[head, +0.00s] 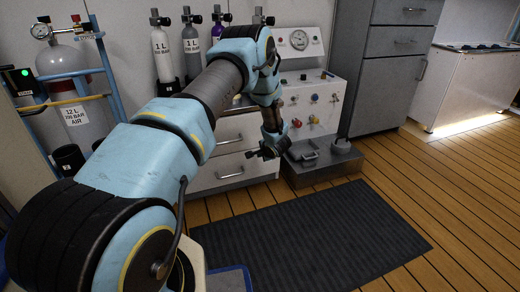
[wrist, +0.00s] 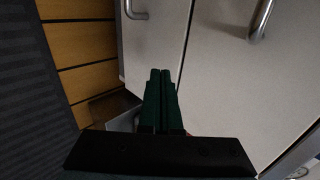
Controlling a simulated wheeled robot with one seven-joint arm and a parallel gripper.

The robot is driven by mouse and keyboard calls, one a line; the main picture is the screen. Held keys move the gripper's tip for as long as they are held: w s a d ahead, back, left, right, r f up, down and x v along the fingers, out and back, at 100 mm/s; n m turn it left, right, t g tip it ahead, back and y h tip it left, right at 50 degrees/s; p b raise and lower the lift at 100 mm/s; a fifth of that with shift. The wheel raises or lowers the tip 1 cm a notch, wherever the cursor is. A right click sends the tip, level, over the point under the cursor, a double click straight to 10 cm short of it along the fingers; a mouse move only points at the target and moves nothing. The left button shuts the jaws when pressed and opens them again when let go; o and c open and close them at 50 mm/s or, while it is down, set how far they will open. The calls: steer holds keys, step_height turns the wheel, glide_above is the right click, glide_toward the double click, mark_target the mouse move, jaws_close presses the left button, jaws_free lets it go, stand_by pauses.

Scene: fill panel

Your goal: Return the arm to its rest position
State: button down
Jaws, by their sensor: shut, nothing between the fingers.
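My arm stretches out from the lower left of the head view toward the white drawer cabinet and the fill panel. My gripper (head: 256,154) hangs at its end, in front of the drawer fronts and left of the metal step below the panel. In the wrist view my gripper (wrist: 161,72) shows two dark green fingers side by side, shut with nothing between them. Pale drawer fronts (wrist: 215,90) with metal handles lie beyond the fingers. Gap between fingertips and drawers cannot be judged exactly.
The fill panel (head: 312,105) with gauge and coloured knobs stands behind a metal step (head: 325,165). Several small cylinders (head: 163,55) stand on the counter. A large grey cylinder (head: 85,95) is racked at left. A dark mat (head: 320,235) covers clear floor in front.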

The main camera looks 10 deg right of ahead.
steer(key=a+p+v, duration=0.1)
steer(key=p+v, duration=0.2)
steer(key=v, duration=0.5)
steer(key=s+a+r+n+g+h, duration=0.2)
steer(key=a+r+n, duration=0.25)
steer(key=r, duration=0.35)
steer(key=s+a+r+n+g+h, duration=0.1)
steer(key=s+a+r+n, duration=0.3)
steer(key=r, duration=0.5)
steer(key=s+a+r+n+g+y, duration=0.15)
steer(key=s+a+r+n, duration=0.3)
steer(key=s+a, duration=0.5)
steer(key=s+a+r+n+g, duration=0.3)
steer(key=s+a+r, duration=0.2)
steer(key=s+a, duration=0.5)
step_height(320, 180, up, 36)
steer(key=d+p, duration=0.1)
steer(key=p, duration=3.5)
steer(key=shift+s+d+f+m, duration=0.2)
steer(key=shift+s+m, duration=0.1)
steer(key=shift+s, duration=0.05)
